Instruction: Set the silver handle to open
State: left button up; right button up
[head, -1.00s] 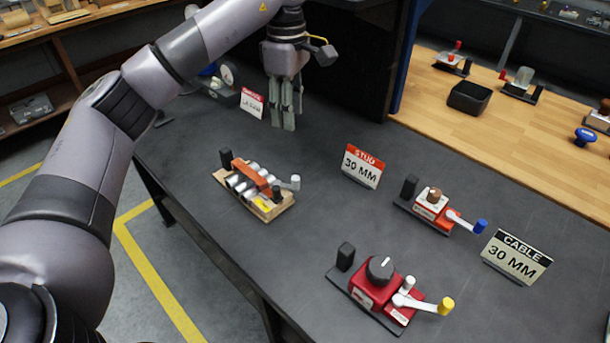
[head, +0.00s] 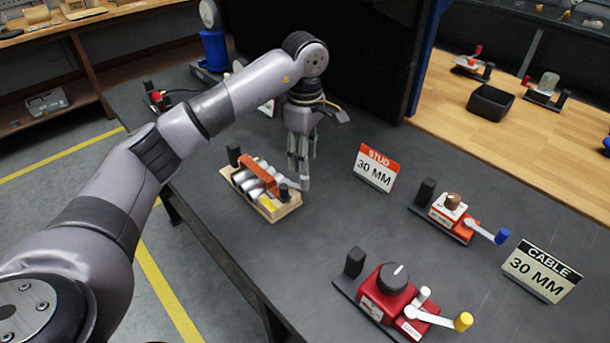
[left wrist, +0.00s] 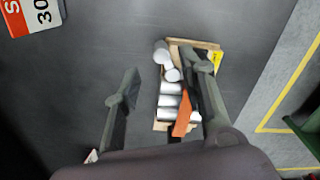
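The silver handle (head: 304,184) is at the right end of a small wooden-based fixture (head: 286,211) with silver cylinders and an orange bar (head: 258,174). My left gripper (head: 301,170) points down just above and behind the handle, partly overlapping it in the head view. In the left wrist view the handle's pale round end (left wrist: 161,52) shows between the spread fingers of the left gripper (left wrist: 168,85), nearer the right finger. The fingers are open and empty. Whether a finger touches the handle cannot be told. My right gripper is out of view.
A red valve unit (head: 392,290) with a yellow-tipped lever stands at the front right. An orange-and-white unit (head: 447,216) with a blue-tipped lever stands behind it. A STUD sign (head: 376,167) and a CABLE sign (head: 541,270) stand nearby. Bare dark table lies between them.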

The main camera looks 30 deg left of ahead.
pick_arm(q)
notch_tip(320, 180, down, 7)
jog(key=shift+r+p, duration=0.2)
jog(key=shift+p, duration=0.25)
grip_shut()
dwell(0.3)
